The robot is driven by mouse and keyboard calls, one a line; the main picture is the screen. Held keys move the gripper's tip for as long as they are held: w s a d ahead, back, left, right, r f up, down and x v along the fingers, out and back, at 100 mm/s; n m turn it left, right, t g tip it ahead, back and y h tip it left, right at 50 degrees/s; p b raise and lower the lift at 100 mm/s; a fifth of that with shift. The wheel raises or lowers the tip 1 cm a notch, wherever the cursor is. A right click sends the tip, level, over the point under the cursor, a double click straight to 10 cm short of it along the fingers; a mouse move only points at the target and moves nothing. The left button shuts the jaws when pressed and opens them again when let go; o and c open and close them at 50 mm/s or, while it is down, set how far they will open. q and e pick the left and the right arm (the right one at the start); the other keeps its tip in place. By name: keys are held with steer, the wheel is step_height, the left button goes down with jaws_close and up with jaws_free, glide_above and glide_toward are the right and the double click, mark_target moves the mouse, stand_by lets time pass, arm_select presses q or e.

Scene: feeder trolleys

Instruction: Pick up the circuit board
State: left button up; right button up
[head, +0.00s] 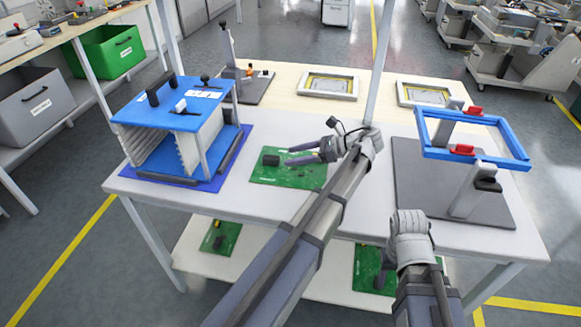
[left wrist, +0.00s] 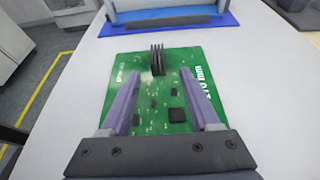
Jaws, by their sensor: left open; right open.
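The green circuit board (head: 300,178) lies flat on the white tabletop, to the right of the blue rack. My left gripper (head: 302,154) is open over the board, and its two purple-grey fingers point left. The board also fills the middle of the left wrist view (left wrist: 160,97), with a dark finned part standing near its far side. There the open left gripper (left wrist: 158,80) has its fingers spread over the board, with nothing held. My right gripper (head: 408,240) is at the table's front edge, away from the board; its fingertips are not clear.
The blue rack (head: 178,110) stands on a blue mat (head: 220,180). A blue frame fixture (head: 470,150) on a grey plate (head: 415,180) stands at the right. More green boards (head: 225,240) lie on the lower shelf. Framed panels (head: 328,84) lie at the back.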

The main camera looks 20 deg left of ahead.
mark_target(276, 158)
arm_select(q)
steer(key=shift+b+x, duration=0.8)
steer(key=shift+x, duration=1.85)
steer(key=shift+s+a, duration=0.25)
steer(key=shift+a, duration=0.2)
steer(key=shift+c, duration=0.2)
jaws_close()
